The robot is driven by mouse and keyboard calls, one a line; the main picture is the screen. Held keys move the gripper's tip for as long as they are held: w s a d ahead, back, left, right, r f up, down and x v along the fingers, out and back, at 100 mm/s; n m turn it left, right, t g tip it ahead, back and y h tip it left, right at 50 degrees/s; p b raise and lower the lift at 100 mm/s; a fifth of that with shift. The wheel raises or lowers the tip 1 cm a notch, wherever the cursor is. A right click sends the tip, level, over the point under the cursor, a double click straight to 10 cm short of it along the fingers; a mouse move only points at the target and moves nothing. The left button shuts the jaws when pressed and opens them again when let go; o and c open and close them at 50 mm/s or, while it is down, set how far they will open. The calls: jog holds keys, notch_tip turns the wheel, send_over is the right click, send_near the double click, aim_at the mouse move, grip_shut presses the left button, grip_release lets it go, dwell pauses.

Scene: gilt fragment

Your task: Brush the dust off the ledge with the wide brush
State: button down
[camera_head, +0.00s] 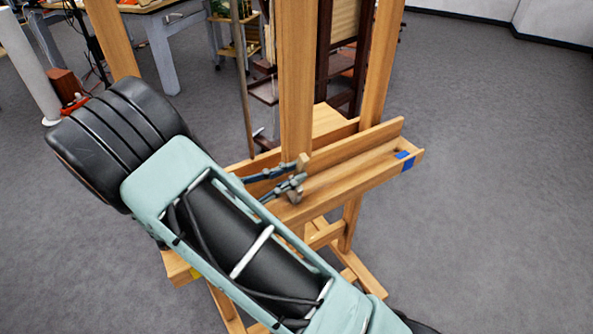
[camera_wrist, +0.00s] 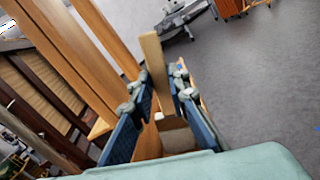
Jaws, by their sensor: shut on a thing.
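The ledge (camera_head: 345,178) is the light wooden tray across the front of an easel in the head view. My gripper (camera_head: 296,176) is at the ledge, around its middle. In the wrist view my gripper (camera_wrist: 156,88) is shut on the wide brush (camera_wrist: 153,60), whose flat wooden handle stands between the blue-padded fingers. A pale block (camera_wrist: 172,122), perhaps the bristles, shows between the fingers. Only a small wooden part of the brush (camera_head: 302,161) shows in the head view. I cannot tell whether the bristles touch the ledge. No dust can be made out.
The easel's upright post (camera_head: 297,75) rises behind the ledge, close to my gripper. A blue patch (camera_head: 404,155) marks the ledge's right end and a yellow patch (camera_head: 196,273) its left end. Shelving and a table (camera_head: 165,45) stand behind. Grey floor (camera_head: 500,200) is clear at right.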

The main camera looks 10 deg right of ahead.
jog(key=shift+v, duration=1.1)
jog(key=s+p+x, duration=0.1)
jog(key=x, duration=1.4)
jog(key=shift+s+d+p, duration=0.2)
jog(key=shift+d+p, duration=0.15)
dwell(0.8)
notch_tip(320, 180, up, 9)
jog(key=p, duration=0.7)
jog(key=shift+f, duration=0.2)
dwell(0.4)
